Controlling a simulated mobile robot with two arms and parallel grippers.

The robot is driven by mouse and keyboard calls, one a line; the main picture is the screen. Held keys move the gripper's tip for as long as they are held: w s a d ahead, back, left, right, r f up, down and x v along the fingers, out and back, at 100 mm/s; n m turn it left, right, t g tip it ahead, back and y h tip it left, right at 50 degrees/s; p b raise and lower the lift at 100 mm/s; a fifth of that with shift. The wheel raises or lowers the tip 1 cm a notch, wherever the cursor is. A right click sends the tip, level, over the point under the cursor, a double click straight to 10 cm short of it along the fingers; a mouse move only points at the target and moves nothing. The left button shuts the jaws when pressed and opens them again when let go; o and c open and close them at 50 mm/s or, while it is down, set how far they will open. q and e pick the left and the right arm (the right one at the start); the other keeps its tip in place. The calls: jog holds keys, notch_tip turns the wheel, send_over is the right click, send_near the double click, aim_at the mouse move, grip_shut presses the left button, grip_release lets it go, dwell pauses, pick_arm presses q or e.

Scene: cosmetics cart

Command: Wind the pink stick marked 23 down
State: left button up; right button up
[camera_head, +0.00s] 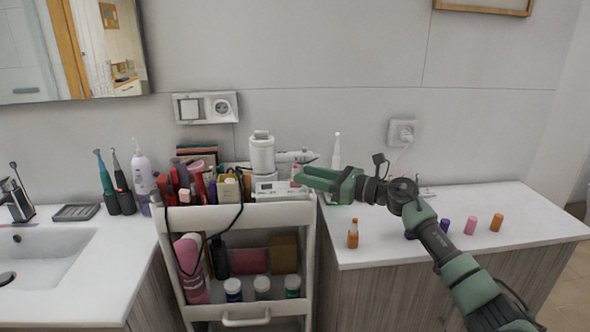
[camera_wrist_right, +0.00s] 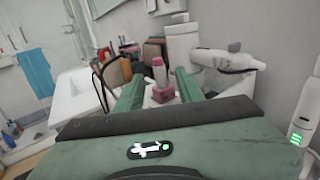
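A pink stick (camera_wrist_right: 159,72) with a darker pink base (camera_wrist_right: 163,94) stands upright in the right wrist view, framed by the two fingers of my right gripper (camera_wrist_right: 158,88). No number can be read on it. In the head view a small bit of pink (camera_head: 295,170) shows at the fingertips of my right gripper (camera_head: 300,176), above the cart's top. The fingers are apart. I cannot tell whether either finger touches the stick. My left gripper is not in view.
The cart (camera_head: 228,216) is crowded with bottles and boxes on top. A white hair dryer (camera_wrist_right: 222,60) lies close by the right finger. On the right counter (camera_head: 400,258) stand an orange lipstick (camera_head: 353,234), a pink cap (camera_head: 470,225), an orange cap (camera_head: 496,222) and purple pieces (camera_head: 444,225).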

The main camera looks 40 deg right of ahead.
jog(key=x, duration=0.3)
jog(key=shift+w+a+p, duration=0.15)
jog(key=shift+w+p, duration=0.25)
jog(key=shift+w+a, duration=0.1)
jog(key=shift+f, duration=0.1)
grip_shut()
jog(key=shift+p, duration=0.55)
